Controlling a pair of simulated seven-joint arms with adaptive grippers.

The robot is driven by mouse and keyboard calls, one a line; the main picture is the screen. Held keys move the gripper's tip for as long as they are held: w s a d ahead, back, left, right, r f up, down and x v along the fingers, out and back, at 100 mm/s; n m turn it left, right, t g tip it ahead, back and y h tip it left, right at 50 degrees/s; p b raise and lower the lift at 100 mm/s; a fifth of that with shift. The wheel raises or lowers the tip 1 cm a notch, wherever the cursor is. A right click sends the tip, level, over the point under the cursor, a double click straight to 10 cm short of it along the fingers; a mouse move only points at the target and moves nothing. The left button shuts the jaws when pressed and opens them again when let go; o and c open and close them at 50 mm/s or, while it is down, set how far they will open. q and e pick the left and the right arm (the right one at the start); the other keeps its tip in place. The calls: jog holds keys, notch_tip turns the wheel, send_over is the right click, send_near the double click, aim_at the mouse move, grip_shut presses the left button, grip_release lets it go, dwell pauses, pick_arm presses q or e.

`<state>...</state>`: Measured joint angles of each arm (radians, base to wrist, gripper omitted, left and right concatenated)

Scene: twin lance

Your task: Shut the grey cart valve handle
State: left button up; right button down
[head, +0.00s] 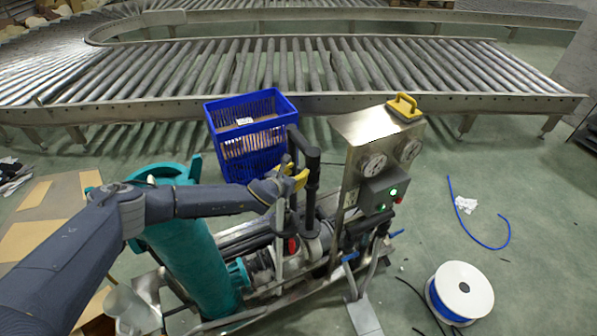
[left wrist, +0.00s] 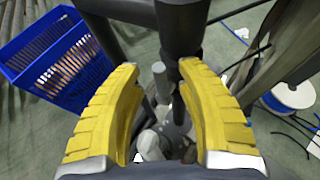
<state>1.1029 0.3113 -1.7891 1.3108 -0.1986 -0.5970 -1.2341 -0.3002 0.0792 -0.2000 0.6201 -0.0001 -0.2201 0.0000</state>
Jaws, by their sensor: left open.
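The grey metal cart (head: 385,127) stands on the floor, with dark pipes and a teal cylinder on its left side. My left gripper (head: 292,180) is open at the cart's upright black pipe. In the left wrist view, its yellow fingers (left wrist: 163,115) are apart, with a grey upright rod with a rounded top (left wrist: 159,78) seen between them. This may be the valve handle; I cannot tell whether a finger touches it. The black pipe (left wrist: 182,30) is beyond the fingertips. Blue levers (head: 349,257) show low on the cart. My right gripper is not in view.
A blue crate (head: 213,125) stands behind the cart, before a roller conveyor (head: 300,100). A yellow-handled object (head: 404,108) sits on the cart top. A white reel (head: 465,288) and blue hose (head: 466,229) lie on the right floor, which is otherwise mostly clear.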

pick_arm(q)
jog(key=shift+x, duration=0.75)
grip_shut()
